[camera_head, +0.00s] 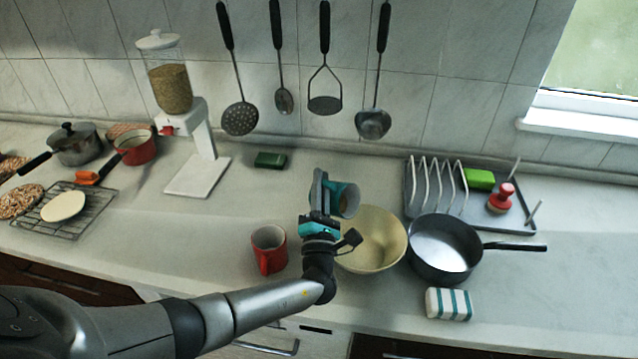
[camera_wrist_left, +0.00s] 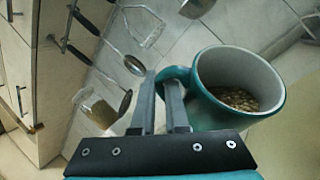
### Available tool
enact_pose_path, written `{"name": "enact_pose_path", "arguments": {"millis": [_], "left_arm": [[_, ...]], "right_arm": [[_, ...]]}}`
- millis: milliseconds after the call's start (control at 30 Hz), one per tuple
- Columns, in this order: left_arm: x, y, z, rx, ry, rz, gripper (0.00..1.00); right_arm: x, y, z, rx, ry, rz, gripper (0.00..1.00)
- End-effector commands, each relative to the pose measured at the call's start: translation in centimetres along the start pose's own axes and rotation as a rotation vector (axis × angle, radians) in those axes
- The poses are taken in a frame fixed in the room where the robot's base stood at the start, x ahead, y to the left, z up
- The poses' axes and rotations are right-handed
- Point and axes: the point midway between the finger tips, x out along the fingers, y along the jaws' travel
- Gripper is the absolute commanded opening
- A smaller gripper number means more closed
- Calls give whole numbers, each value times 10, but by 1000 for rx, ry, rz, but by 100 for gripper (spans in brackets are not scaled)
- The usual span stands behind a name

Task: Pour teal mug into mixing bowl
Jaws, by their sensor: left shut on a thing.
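The teal mug (camera_head: 347,199) is held by my left gripper (camera_head: 324,187), which is shut on it. The mug is up in the air over the back left part of the cream mixing bowl (camera_head: 384,246). In the left wrist view the teal mug (camera_wrist_left: 206,101) stands to the right of my gripper fingers (camera_wrist_left: 166,88). It holds brown, grain-like contents, and it looks tilted in the head view. My gripper and wrist cover the left side of the bowl. What I see of the bowl's inside looks empty. My right gripper is not in view.
A red mug (camera_head: 269,250) stands left of the bowl. A dark pan (camera_head: 444,250) stands close on its right, with a striped sponge (camera_head: 449,304) in front. A dish rack (camera_head: 480,213) is behind the pan. A dispenser (camera_head: 172,88) stands at the back left.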

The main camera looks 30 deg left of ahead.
Motion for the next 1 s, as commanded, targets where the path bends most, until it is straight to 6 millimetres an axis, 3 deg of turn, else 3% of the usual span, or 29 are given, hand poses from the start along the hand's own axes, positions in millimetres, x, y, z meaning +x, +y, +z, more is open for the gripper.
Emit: {"name": "enact_pose_path", "arguments": {"millis": [1000], "left_arm": [[-17, -15, 16, 134, -119, 43, 0]], "right_arm": [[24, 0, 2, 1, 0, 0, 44]]}}
